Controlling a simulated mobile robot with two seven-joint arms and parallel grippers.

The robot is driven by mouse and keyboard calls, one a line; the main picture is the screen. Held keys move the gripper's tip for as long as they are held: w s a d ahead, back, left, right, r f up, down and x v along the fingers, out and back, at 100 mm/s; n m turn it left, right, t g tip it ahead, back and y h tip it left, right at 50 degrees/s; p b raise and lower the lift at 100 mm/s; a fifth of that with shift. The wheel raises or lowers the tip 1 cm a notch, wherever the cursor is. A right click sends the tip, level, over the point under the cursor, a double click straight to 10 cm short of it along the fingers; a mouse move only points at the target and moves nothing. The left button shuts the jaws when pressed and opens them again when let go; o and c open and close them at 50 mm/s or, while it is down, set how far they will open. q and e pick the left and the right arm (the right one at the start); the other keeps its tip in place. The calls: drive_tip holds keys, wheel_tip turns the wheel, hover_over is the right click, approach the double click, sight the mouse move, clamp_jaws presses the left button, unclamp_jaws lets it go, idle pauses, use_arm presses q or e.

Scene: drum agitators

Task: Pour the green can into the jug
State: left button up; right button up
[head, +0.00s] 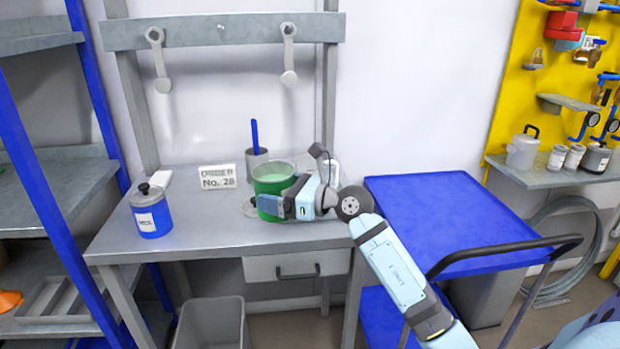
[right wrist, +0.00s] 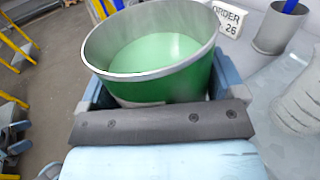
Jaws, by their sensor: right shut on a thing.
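The green can (head: 268,185) is open at the top and stands out over the grey workbench, near its right half. In the right wrist view the can (right wrist: 165,85) shows a grey metal rim and pale green liquid inside. My right gripper (head: 287,205) is shut on the can's side, its fingers on either side of it. I cannot tell whether the can touches the bench. A pale, see-through vessel that looks like the jug (right wrist: 300,103) stands right of the can in the wrist view; in the head view my right gripper mostly hides it. My left gripper is out of view.
A blue can (head: 151,212) with a black-knobbed lid stands at the bench's left. An order sign (head: 217,177) and a grey cup (head: 257,160) holding a blue stick stand behind. A blue cart (head: 440,205) is at the right. The bench middle is clear.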

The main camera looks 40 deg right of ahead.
drive_tip(key=shift+y, duration=0.5)
drive_tip(key=d+f+b, duration=0.1)
drive_tip(key=d+b, duration=0.1)
drive_tip(key=w+d+f+b, duration=0.1)
drive_tip(key=d+f+b, duration=0.1)
drive_tip(key=d+b, duration=0.1)
drive_tip(key=d+f+b, duration=0.2)
drive_tip(key=d, duration=0.1)
drive_tip(key=shift+w+f+b, duration=0.1)
drive_tip(key=shift+w+b, duration=0.15)
drive_tip(key=shift+b, duration=0.1)
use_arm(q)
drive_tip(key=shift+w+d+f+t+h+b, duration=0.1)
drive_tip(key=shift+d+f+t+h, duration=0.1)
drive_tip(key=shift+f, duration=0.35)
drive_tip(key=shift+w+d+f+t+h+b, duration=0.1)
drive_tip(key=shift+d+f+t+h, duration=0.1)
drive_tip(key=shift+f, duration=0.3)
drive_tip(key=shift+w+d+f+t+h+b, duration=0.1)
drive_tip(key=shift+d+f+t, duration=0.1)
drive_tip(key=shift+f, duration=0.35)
use_arm(e)
drive_tip(key=shift+d, duration=0.5)
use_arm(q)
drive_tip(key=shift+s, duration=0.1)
